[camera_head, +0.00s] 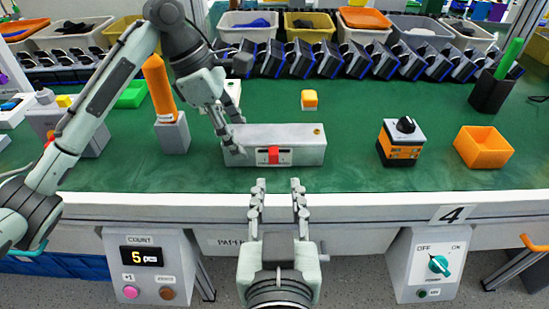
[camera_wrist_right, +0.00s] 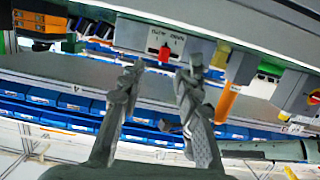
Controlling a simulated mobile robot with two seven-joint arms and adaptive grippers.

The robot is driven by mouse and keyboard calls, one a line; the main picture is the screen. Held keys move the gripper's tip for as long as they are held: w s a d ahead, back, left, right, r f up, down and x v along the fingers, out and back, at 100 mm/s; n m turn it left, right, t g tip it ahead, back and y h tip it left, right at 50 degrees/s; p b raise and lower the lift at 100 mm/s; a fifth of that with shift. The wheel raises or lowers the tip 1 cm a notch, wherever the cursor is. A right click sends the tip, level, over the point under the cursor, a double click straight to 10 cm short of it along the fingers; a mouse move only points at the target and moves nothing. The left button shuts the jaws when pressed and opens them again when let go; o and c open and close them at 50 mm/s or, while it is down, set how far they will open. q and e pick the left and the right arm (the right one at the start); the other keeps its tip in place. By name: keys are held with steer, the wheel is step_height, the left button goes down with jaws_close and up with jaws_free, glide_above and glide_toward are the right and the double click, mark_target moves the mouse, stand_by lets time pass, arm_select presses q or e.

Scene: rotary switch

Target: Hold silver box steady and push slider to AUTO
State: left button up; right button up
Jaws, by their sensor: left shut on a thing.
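The silver box (camera_head: 300,137) lies on the green bench mat, long side facing me. Its front has a labelled slot with a red slider (camera_head: 273,155) near the slot's middle; the small lettering is too fine to read surely. My left gripper (camera_head: 236,146) is shut on the box's left end. My right gripper (camera_head: 279,184) is open and empty in front of the bench edge, apart from the box. In the right wrist view the box (camera_wrist_right: 140,37) appears upside down, with the slider (camera_wrist_right: 165,53) beyond the open right fingertips (camera_wrist_right: 163,68).
A black-knobbed orange switch block (camera_head: 400,142) and an orange tray (camera_head: 484,147) stand to the right. A grey holder with an orange marker (camera_head: 160,90) stands to the left. Counter and power boxes hang below the edge.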

mark_target(274, 160)
steer(key=shift+w+a+f, duration=0.1)
steer(key=shift+w+f, duration=0.2)
steer(key=shift+w, duration=0.95)
steer(key=shift+w+a+f, duration=0.1)
steer(key=shift+w+f, duration=0.15)
steer(key=shift+w, duration=1.05)
steer(key=shift+w+a+f, duration=0.1)
steer(key=shift+w+f, duration=0.2)
steer(key=shift+w, duration=0.95)
jaws_close()
